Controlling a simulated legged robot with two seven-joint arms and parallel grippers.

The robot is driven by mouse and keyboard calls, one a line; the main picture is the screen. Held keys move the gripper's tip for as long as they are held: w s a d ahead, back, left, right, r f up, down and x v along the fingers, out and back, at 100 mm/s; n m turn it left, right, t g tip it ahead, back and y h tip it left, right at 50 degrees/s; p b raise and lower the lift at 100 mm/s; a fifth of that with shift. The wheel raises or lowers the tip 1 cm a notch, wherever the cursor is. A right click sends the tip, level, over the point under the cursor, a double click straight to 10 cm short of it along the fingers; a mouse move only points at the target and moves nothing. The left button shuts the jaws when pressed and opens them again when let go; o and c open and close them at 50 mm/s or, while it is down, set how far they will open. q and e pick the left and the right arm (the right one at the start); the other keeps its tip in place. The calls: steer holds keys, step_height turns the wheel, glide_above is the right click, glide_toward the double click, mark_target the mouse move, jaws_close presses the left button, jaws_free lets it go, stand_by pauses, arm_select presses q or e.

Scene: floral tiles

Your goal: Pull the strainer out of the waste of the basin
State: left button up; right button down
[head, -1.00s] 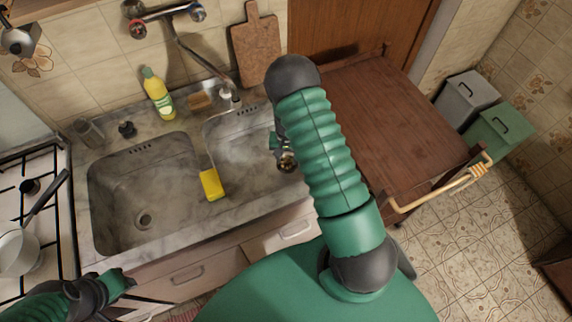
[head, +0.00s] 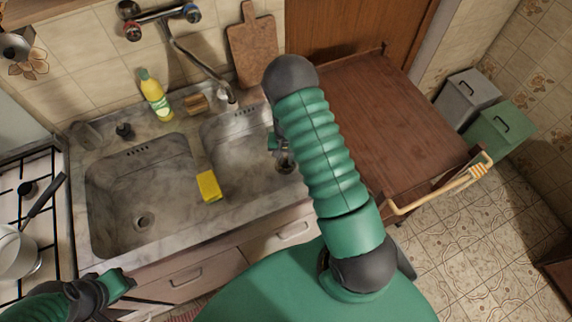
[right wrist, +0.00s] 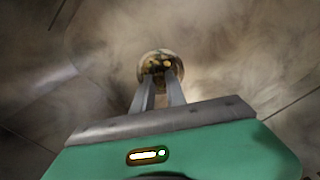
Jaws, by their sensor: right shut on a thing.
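The strainer (right wrist: 152,56), a small round metal piece with brassy spots, is at the tips of my right gripper (right wrist: 161,78). The fingers are close together and shut on it. In the head view my right gripper (head: 284,158) points down inside the right basin (head: 235,150), largely hidden by my arm. Whether the strainer sits in the waste or is lifted clear of it cannot be told. My left gripper (head: 118,284) is at the lower left, in front of the counter and away from the basins; its jaws are unclear.
The left basin (head: 120,205) is empty with its drain showing. A yellow sponge (head: 208,186) lies on the divider. A tap (head: 205,70), a yellow bottle (head: 155,95) and a cutting board (head: 253,45) stand behind. A wooden cart (head: 385,120) is to the right.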

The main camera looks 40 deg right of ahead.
mark_target(285, 161)
steer(key=shift+a, duration=0.2)
steer(key=shift+r, duration=0.15)
stand_by(0.4)
steer(key=shift+r+p, duration=0.45)
steer(key=shift+p, duration=0.1)
stand_by(0.4)
steer(key=shift+r+p, duration=0.65)
steer(key=shift+r, duration=0.25)
steer(key=shift+d+r+p, duration=0.1)
steer(key=shift+r+p, duration=0.5)
steer(key=shift+r, duration=0.15)
